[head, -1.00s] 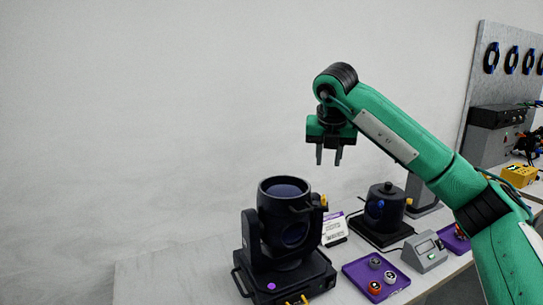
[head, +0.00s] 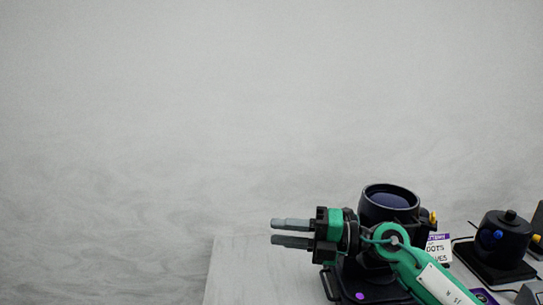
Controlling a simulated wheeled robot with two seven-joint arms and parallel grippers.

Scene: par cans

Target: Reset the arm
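My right gripper (head: 278,231) is in front of the black moving-head lamp (head: 390,199), its fingers pointing left. The two grey fingers are apart with nothing between them, so it is open and empty. My green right arm comes in from the lower right and hides much of the lamp's yoke and base. The lamp's round lens faces up. My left gripper is out of view.
The pale table (head: 240,270) is bare left of the lamp. A purple and white sign (head: 438,250) stands right of the lamp. A bit of purple tray (head: 484,296) shows at the bottom edge.

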